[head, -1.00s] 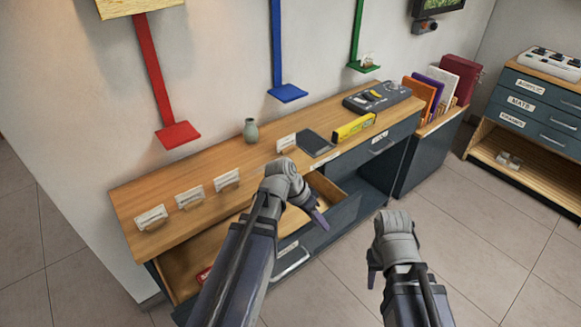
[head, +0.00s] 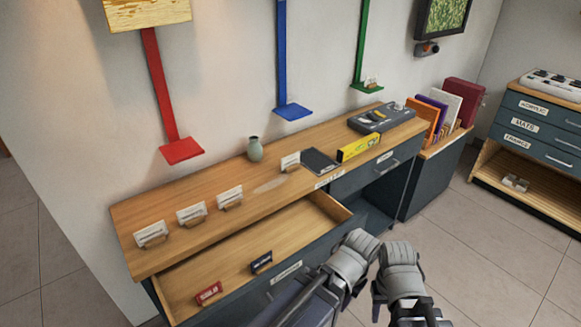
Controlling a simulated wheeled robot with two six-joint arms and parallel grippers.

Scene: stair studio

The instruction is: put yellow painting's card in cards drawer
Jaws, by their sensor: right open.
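The yellow painting (head: 148,13) hangs at the upper left, with a red strip running down to an empty red ledge (head: 182,151). Several white cards stand in small wooden holders on the desk: three at the left, including one at the far left (head: 151,233), and one (head: 290,160) near the middle. Which belongs to the yellow painting I cannot tell. An open drawer (head: 215,262) holds a red item (head: 208,293) and a dark blue item (head: 261,262); its front label is unreadable. My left gripper (head: 356,290) is by the drawer's front right, its fingers mostly hidden. My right gripper (head: 376,302) is open beside it.
A green ledge (head: 367,87) holds a card; the blue ledge (head: 293,112) is empty. Floor (head: 490,260) is clear at right.

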